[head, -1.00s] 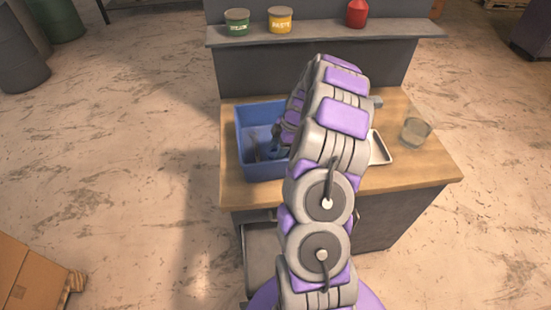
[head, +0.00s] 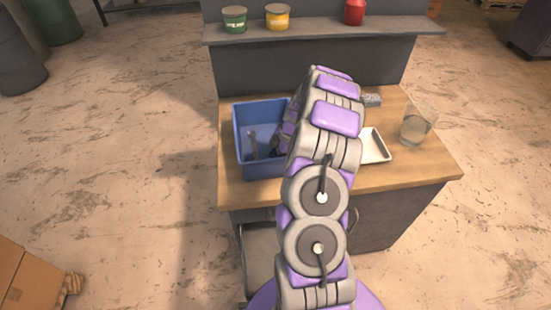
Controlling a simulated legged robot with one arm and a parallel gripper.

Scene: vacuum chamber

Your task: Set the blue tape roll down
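A blue bin (head: 243,168) stands on the left of the wooden worktop. My arm reaches over the worktop and bends down into the bin's right side. My gripper (head: 277,146) is a small dark shape inside the bin, mostly hidden behind my arm. I cannot tell whether its fingers are open or shut. I cannot make out the blue tape roll; it may be hidden by my arm or blend with the blue bin. A dark slim item (head: 252,144) shows inside the bin, left of my gripper.
The wooden worktop (head: 410,165) holds a white tray (head: 375,147), a clear glass beaker (head: 418,126) and a small grey item (head: 372,100) right of my arm. The shelf behind carries a green tin (head: 235,19), a yellow tin (head: 277,17) and a red bottle (head: 354,12).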

